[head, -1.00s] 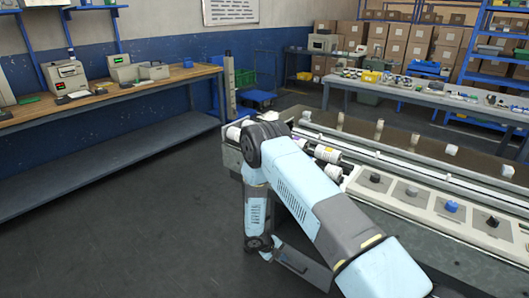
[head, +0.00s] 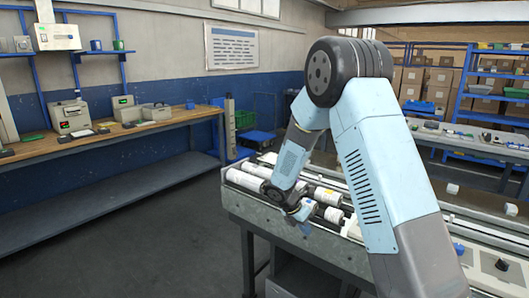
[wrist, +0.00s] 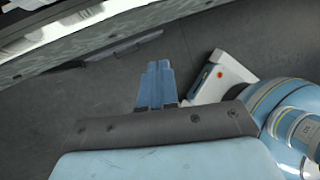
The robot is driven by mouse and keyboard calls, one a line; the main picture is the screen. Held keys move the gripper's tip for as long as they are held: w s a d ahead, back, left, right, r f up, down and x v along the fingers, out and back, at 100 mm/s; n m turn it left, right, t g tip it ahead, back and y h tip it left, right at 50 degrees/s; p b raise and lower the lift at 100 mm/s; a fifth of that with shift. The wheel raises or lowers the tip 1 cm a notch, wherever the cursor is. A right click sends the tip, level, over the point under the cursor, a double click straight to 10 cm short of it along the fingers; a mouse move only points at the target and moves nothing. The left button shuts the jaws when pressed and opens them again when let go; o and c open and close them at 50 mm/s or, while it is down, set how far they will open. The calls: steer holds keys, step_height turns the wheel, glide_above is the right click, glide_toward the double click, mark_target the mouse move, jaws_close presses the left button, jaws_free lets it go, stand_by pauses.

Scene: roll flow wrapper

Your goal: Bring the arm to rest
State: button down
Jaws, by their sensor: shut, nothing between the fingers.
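My arm (head: 365,160) is bent in the head view, its dark elbow joint raised high and its forearm hanging down over the near left end of the wrapper machine (head: 265,215). My gripper (wrist: 157,80) shows in the wrist view as two blue fingers pressed together, with nothing between them, over bare grey floor. In the head view the end of the arm hangs by the machine's near edge, and the fingers are hard to make out there.
White rolls (head: 245,180) lie in the machine beside and behind the forearm. A long workbench (head: 150,128) stands along the left wall. Open floor (head: 130,245) lies between bench and machine. Shelves with boxes (head: 485,90) stand at the back right.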

steer(key=s+d+r+m+y, duration=0.1)
steer(key=s+d+r+m, duration=0.25)
steer(key=r, duration=0.35)
steer(key=s+d+r+m+t+y, duration=0.1)
steer(key=s+d+r+m, duration=0.1)
steer(key=s+r+m, duration=0.45)
steer(key=s+d+r+m, duration=0.2)
steer(key=s+r+m, duration=0.1)
steer(key=r, duration=0.6)
steer(key=s+d+r+m+t+y, duration=0.1)
steer(key=s+r+m, duration=0.3)
steer(key=s+m, duration=0.3)
steer(key=s+r+m+t+y, duration=0.2)
steer(key=s+r+m, duration=0.3)
steer(key=s, duration=0.9)
steer(key=shift+d+r+m, duration=0.15)
steer(key=shift+d+m, duration=0.25)
steer(key=shift+m, duration=0.5)
